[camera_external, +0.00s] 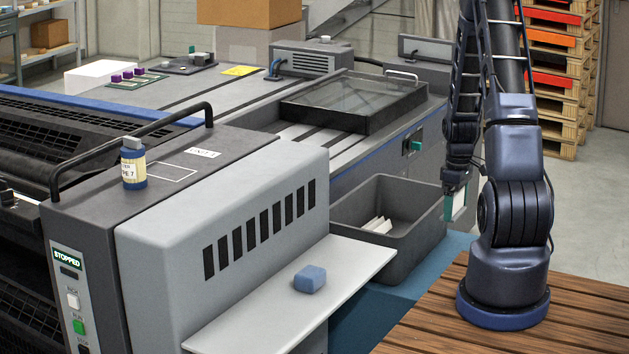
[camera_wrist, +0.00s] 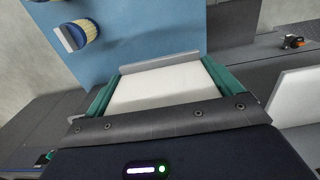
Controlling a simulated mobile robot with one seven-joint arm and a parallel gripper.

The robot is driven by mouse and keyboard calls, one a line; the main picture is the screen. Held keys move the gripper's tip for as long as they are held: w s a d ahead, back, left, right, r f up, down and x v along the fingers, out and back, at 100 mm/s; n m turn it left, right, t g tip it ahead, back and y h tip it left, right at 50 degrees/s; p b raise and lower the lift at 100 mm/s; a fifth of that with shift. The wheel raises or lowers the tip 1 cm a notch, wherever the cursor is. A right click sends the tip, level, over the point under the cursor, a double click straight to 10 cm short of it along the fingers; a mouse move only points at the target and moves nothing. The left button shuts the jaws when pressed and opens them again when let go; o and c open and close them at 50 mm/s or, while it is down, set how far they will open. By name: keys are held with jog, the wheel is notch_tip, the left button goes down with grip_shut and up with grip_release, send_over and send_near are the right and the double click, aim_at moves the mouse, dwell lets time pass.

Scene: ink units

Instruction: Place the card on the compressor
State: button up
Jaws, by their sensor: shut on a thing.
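My gripper (camera_external: 453,206) hangs at the right edge of the grey bin, beside its outer wall. It is shut on a white, flat, card-like piece (camera_external: 459,206), held upright. In the wrist view the piece (camera_wrist: 155,88) lies between the two teal fingers of my gripper (camera_wrist: 157,92). The likely compressor is a grey louvred box (camera_external: 312,59) at the back of the machine, with a blue hose at its left; my gripper is well away from it. A flat yellow piece (camera_external: 238,71) lies on the machine top left of this box.
The grey bin (camera_external: 395,240) holds several white pieces. A blue block (camera_external: 309,279) sits on the white shelf (camera_external: 270,315). A bottle (camera_external: 132,165) stands on the machine. A dark glass-topped frame (camera_external: 352,103) lies between bin and louvred box. Stacked pallets (camera_external: 555,80) stand behind my arm.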

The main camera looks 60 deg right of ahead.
notch_tip(320, 180, down, 20)
jog(key=shift+f, duration=0.1)
dwell(0.8)
jog(key=o, duration=0.6)
jog(key=shift+f, duration=0.15)
jog(key=shift+o, duration=0.5)
notch_tip(320, 180, up, 12)
jog(key=shift+r, duration=0.25)
